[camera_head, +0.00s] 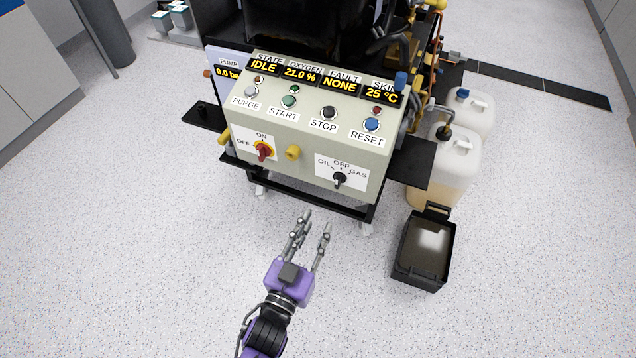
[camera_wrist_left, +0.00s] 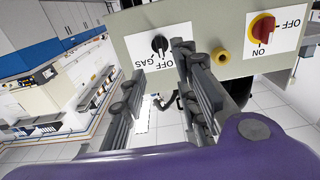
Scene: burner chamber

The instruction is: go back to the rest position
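My left gripper (camera_head: 316,221) is in front of and below the burner control panel (camera_head: 215,160), over the floor. Its fingers are apart with nothing between them, and they point toward the panel. In the left wrist view, the open fingers (camera_wrist_left: 158,68) show in front of the panel's lower part, near the black OIL/OFF/GAS selector (camera_wrist_left: 160,44). That selector (camera_head: 339,179) and the red ON/OFF switch (camera_head: 263,150) stand clear of the fingers in the head view. My right gripper is not in view.
The panel displays (camera_head: 340,86) read IDLE, 21.0 %, NONE and 25 °C. A black tray (camera_head: 397,272) with dark liquid lies on the floor at right. White canisters (camera_head: 458,165) stand behind it. A yellow knob (camera_head: 292,153) sticks out of the panel. The floor at left is clear.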

